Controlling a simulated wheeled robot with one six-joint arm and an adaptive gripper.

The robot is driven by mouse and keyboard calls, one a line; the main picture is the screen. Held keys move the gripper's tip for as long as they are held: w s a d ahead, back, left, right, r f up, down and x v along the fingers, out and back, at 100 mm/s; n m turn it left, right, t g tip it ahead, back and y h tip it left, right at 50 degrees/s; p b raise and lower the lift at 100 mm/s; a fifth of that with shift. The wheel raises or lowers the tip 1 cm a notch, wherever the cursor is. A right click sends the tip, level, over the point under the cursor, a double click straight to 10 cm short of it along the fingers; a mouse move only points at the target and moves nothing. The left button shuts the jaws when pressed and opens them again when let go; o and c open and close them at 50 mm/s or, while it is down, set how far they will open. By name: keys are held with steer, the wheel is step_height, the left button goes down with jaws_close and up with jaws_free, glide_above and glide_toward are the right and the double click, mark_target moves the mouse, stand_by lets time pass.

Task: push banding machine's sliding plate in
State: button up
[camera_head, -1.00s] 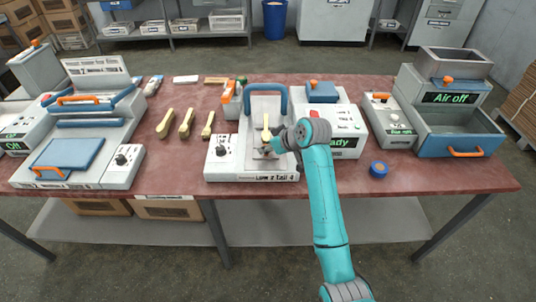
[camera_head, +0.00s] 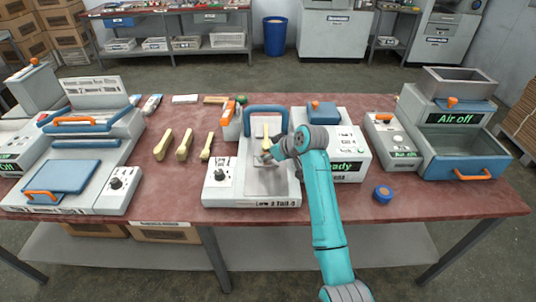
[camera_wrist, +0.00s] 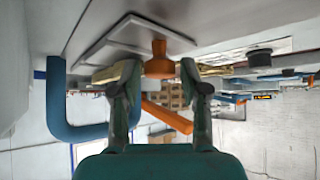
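The machine in the middle of the table has a white base (camera_head: 222,196) and a blue arched handle (camera_head: 264,107) at its back. Its grey plate (camera_head: 270,182) shows in front of my gripper. I cannot tell whether a fingertip touches the plate.
A box reading "Ready" (camera_head: 345,167) stands close right of my arm. A machine with an "Air off" display (camera_head: 456,119) stands at the far right.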

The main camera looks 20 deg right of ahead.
steer(key=shift+r, duration=0.1)
steer(key=v, duration=1.2)
